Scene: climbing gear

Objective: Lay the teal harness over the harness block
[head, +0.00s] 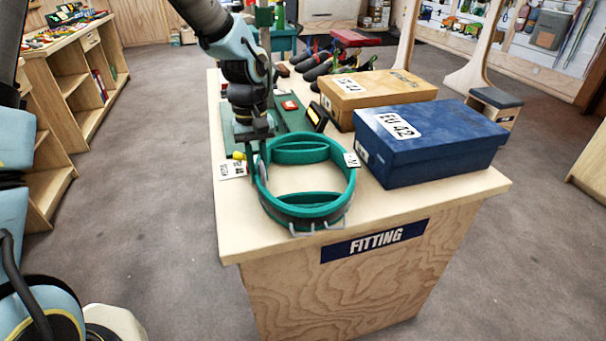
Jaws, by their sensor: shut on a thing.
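The teal harness (309,211) is a wide ring with inner bands, a small white tag and grey loops at its front. It is at the front left of the fitting table. My gripper (252,158) points down at its left rim and is shut on it. I cannot tell whether the harness rests on the table or hangs just above it. A green-topped post (264,17) stands behind my arm, partly hidden by it. I cannot tell whether it is the harness block; nothing else in view is clearly that block.
On the fitting table (490,184), a blue shoe box (440,150) stands close right of the harness, with a tan box (385,87) behind it. A green plate (291,114) and several dark shoes (318,66) lie further back. Shelves (80,85) stand at the left.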

